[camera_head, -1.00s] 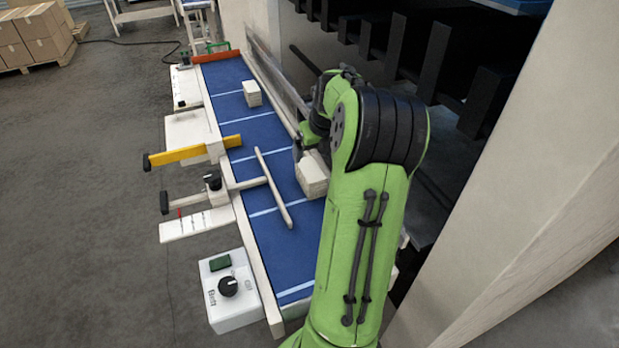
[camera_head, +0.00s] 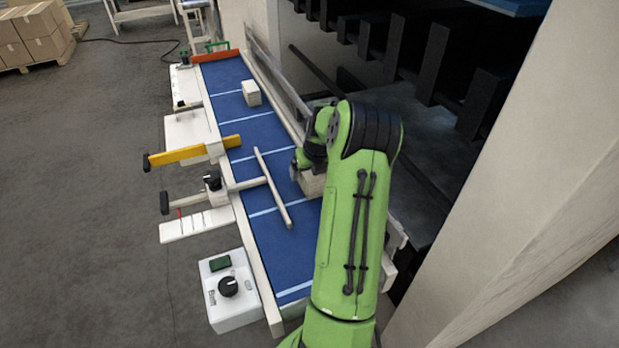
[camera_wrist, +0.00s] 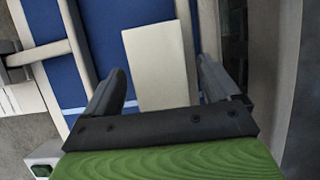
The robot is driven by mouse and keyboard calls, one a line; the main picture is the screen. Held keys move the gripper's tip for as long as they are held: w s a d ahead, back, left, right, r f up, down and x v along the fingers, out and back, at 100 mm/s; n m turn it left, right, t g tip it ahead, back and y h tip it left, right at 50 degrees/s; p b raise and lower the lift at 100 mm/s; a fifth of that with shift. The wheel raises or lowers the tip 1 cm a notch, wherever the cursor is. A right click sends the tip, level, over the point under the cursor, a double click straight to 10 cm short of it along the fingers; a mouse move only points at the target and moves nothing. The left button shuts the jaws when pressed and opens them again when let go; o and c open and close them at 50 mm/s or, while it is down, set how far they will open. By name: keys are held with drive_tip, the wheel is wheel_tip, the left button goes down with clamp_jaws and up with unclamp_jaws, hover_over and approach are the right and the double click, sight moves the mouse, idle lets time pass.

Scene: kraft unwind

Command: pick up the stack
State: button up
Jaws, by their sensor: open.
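A pale stack (camera_head: 312,183) lies on the blue conveyor belt (camera_head: 262,140), partly hidden behind my green arm in the head view. In the wrist view the top of the stack (camera_wrist: 158,66) shows as a plain cream rectangle. My gripper (camera_wrist: 162,85) is open, with one dark finger on each side of the near part of the stack. I cannot tell how far the fingers are above the belt. A second pale stack (camera_head: 251,93) stands farther up the belt.
A white rail (camera_head: 272,187) crosses the belt left of the near stack. A yellow bar (camera_head: 190,152) and a white control box (camera_head: 230,290) with a dark knob sit along the left edge. A machine wall with dark bars (camera_head: 440,65) stands to the right.

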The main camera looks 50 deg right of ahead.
drive_tip(key=shift+f, duration=0.3)
drive_tip(key=c, duration=1.1)
wheel_tip(320, 180, up, 10)
drive_tip(key=shift+r, duration=0.2)
drive_tip(key=shift+c, duration=0.2)
drive_tip(key=shift+f+b, duration=3.4)
drive_tip(key=shift+f, duration=0.85)
drive_tip(key=shift+w+a+f+b, duration=0.1)
drive_tip(key=shift+w+a+b, duration=0.2)
drive_tip(key=shift+w+a, duration=0.25)
drive_tip(key=shift+s+a, duration=0.1)
drive_tip(key=o, duration=1.2)
